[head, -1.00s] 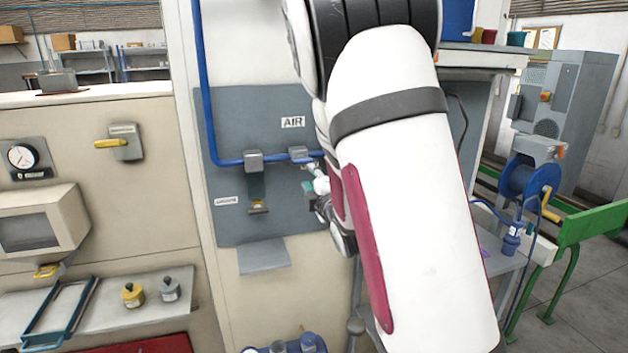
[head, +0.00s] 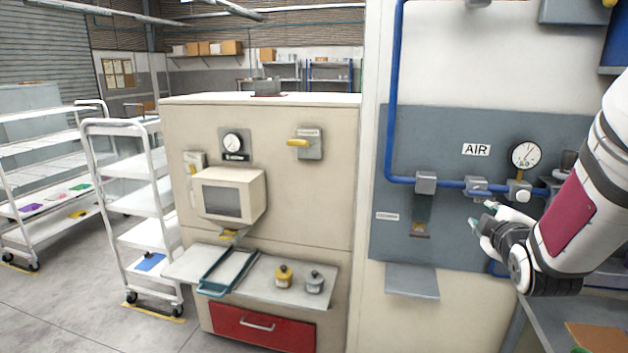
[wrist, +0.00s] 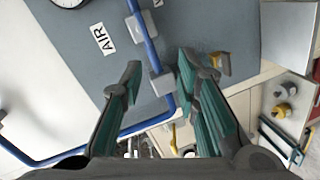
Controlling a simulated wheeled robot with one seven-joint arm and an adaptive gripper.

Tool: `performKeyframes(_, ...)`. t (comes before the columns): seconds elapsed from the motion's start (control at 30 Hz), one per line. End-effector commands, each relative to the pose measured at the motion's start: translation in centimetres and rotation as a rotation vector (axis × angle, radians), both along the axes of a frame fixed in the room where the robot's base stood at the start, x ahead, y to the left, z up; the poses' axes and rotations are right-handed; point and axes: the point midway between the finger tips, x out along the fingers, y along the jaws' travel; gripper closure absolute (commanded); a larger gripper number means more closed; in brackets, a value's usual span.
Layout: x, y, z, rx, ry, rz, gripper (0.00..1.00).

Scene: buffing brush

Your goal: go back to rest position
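My gripper (head: 481,215) is at the right of the head view, in front of the grey AIR panel (head: 440,135). In the wrist view my gripper (wrist: 160,68) has its two teal-padded fingers apart, with nothing between them. Behind the fingers are the blue pipe and the AIR label (wrist: 103,38). My white arm with a dark red patch enters from the right edge of the head view. It hides part of the panel and the bench behind it.
A blue pipe (head: 395,90) and a pressure gauge (head: 525,156) are on the panel. A small grey shelf (head: 412,281) juts out below. To the left, a beige cabinet has a shelf holding a yellow pot (head: 284,276) and a grey pot (head: 315,282). White trolleys (head: 145,200) stand farther left beside open floor.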

Motion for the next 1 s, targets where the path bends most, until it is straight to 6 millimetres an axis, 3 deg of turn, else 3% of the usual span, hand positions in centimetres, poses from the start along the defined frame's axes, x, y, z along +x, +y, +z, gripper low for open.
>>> performKeyframes(0.03, -0.8, 1.0, 0.8, 0.093, 0.014, -0.009, 0.71)
performKeyframes(0.27, -5.6, 6.1, 1.8, 0.497, 0.156, -0.077, 0.71)
performKeyframes(0.47, -12.2, 11.0, 2.5, 0.780, 0.307, -0.170, 0.71)
performKeyframes(0.6, -17.9, 14.2, 2.8, 0.932, 0.417, -0.264, 0.71)
performKeyframes(0.8, -25.5, 17.1, 2.6, 1.059, 0.539, -0.414, 0.71)
performKeyframes(1.0, -29.1, 18.1, 2.3, 1.099, 0.590, -0.497, 0.71)
